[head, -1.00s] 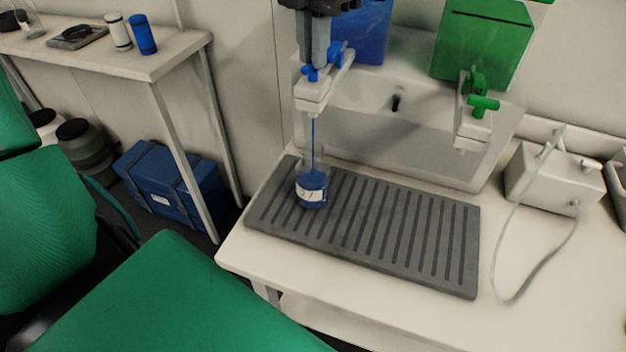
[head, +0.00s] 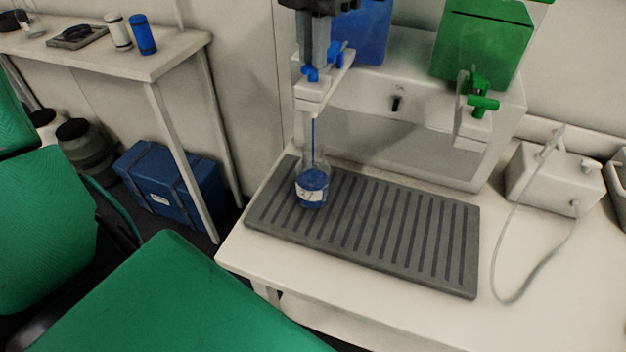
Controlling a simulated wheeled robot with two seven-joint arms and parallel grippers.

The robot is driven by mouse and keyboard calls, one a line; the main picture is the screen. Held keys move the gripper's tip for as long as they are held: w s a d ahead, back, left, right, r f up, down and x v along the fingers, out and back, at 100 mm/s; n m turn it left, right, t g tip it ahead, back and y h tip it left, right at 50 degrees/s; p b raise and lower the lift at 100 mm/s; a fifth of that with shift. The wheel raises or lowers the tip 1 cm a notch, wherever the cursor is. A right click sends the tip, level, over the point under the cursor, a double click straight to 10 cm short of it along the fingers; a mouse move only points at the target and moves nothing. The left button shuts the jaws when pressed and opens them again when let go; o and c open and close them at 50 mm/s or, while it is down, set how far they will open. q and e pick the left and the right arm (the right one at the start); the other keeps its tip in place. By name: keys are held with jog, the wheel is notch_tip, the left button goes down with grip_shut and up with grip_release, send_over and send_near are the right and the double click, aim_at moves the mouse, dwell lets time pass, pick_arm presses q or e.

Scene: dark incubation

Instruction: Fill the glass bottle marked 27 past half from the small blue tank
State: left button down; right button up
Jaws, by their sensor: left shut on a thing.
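The glass bottle marked 27 (head: 312,187) stands upright on the grey ribbed drip tray (head: 400,232), under the blue tank's spout. A thin blue stream runs from the spout into it. Blue liquid shows in its lower part, around the label; the exact level is hard to tell. The small blue tank (head: 370,32) sits on the white dispenser, partly hidden by my gripper. My left gripper (head: 314,66) points down and is shut on the blue tap handle (head: 310,74) above the spout. My right gripper is not in view.
A green tank (head: 483,42) with a green tap (head: 483,100) stands to the right on the dispenser (head: 420,150). A white box (head: 553,178) with a tube is further right. A green chair (head: 170,300) stands at the front left. The front bench top is clear.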

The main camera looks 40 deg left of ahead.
pick_arm(q)
jog(key=m+p, duration=0.1)
jog(key=m, duration=0.4)
jog(key=shift+r+m, duration=0.1)
jog(key=shift+m, duration=0.2)
jog(key=m+p, duration=0.1)
jog(key=m, duration=0.4)
jog(key=shift+p, duration=0.4)
jog(key=m, duration=0.3)
jog(key=shift+p, duration=0.3)
jog(key=c, duration=1.3)
grip_release()
